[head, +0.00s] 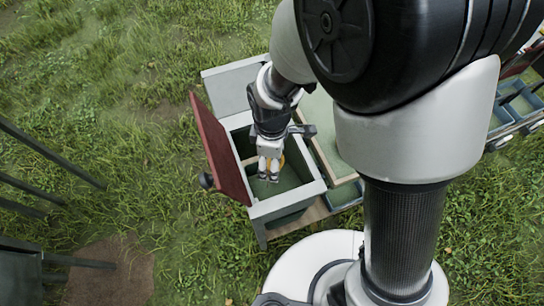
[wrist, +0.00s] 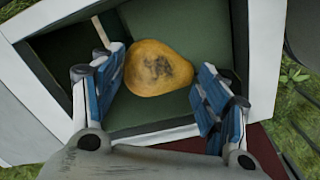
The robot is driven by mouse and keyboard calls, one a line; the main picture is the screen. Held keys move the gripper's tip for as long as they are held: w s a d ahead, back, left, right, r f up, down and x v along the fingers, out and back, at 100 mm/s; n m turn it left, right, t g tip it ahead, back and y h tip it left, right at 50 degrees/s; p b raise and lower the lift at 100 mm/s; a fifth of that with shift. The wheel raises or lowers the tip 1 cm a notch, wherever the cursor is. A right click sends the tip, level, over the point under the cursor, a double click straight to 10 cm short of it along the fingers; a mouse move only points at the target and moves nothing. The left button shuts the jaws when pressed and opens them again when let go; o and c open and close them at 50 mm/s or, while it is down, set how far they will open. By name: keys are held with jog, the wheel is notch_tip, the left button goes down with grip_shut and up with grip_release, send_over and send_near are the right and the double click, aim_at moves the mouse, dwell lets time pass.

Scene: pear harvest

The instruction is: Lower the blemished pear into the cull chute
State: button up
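The blemished pear (wrist: 160,68) is yellow-orange with a dark brown patch on the side facing the wrist camera. In the head view my gripper (head: 268,172) points down into the open mouth of the cull chute (head: 311,189), a pale box with a dark green inside. Only a sliver of the pear (head: 282,160) shows behind the fingers there. The chute's pale rim (wrist: 263,60) surrounds the pear in the wrist view. The pear's height above the chute floor is hard to tell.
A dark red lid (head: 219,146) stands open along the chute's left side. A green-topped tray or bin (head: 322,125) adjoins on the right. Dark rails (head: 50,155) stand at far left, and more bins (head: 518,103) at far right. Grass surrounds the station.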

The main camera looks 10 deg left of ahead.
jog(key=o, duration=0.4)
notch_tip(320, 180, up, 12)
dwell(0.7)
jog(key=shift+r, duration=0.1)
dwell(0.9)
